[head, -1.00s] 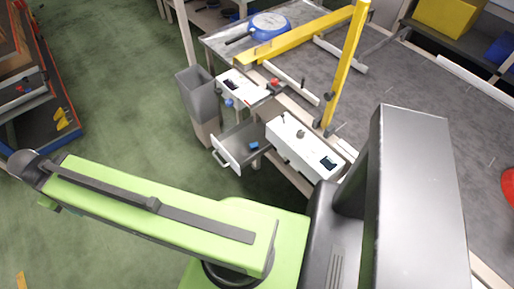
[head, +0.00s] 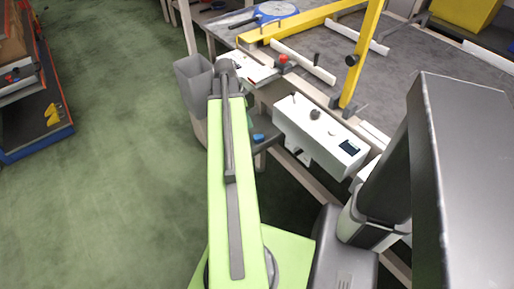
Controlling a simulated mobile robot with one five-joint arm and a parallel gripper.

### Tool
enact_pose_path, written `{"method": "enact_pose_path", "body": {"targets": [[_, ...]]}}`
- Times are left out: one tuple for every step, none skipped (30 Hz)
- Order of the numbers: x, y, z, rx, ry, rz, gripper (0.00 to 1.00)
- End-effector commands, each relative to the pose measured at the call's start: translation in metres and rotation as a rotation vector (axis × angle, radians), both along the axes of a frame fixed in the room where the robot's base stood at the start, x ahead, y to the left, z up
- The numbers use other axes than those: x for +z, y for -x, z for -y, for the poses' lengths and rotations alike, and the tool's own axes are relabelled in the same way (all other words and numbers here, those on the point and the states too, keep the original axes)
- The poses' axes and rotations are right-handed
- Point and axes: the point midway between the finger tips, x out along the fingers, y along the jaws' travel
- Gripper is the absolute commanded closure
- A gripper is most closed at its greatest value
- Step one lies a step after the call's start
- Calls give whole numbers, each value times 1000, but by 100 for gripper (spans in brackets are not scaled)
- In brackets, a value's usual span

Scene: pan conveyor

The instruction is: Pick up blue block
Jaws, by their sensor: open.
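A small blue block (head: 258,138) lies in an open grey drawer (head: 267,147) under the workbench, just right of my arm in the head view. My green arm covers the left part of the drawer, and the drawer's white front is hidden. My arm reaches up the picture from the base, and its dark far joint shows above and left of the block. My gripper is not visible; the arm's far end hides whatever is beyond or below it.
A white control box (head: 318,135) hangs on the bench edge right of the drawer. A grey bin (head: 193,85) stands left of the arm's far end. A yellow frame (head: 360,60) rises from the bench. Green floor is clear at left.

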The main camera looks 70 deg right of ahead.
Motion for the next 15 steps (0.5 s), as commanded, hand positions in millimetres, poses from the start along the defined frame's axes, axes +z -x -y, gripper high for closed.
{"method": "enact_pose_path", "body": {"targets": [[-3,6,3,-24,4,0,46],[-2,8,4,-33,6,0,46],[-2,9,4,-37,7,0,46],[-2,9,4,-38,7,0,46],[-2,9,4,-37,7,0,46],[-4,9,4,-36,7,0,46],[-7,9,4,-35,7,0,46],[-11,10,5,-35,7,0,46],[-17,10,5,-34,6,0,46],[-22,11,6,-34,6,0,46],[-28,12,7,-33,6,0,46],[-36,14,8,-32,6,0,46],[-42,15,8,-32,6,0,46],[-49,16,9,-32,6,0,46],[-56,18,10,-32,6,0,46]]}}
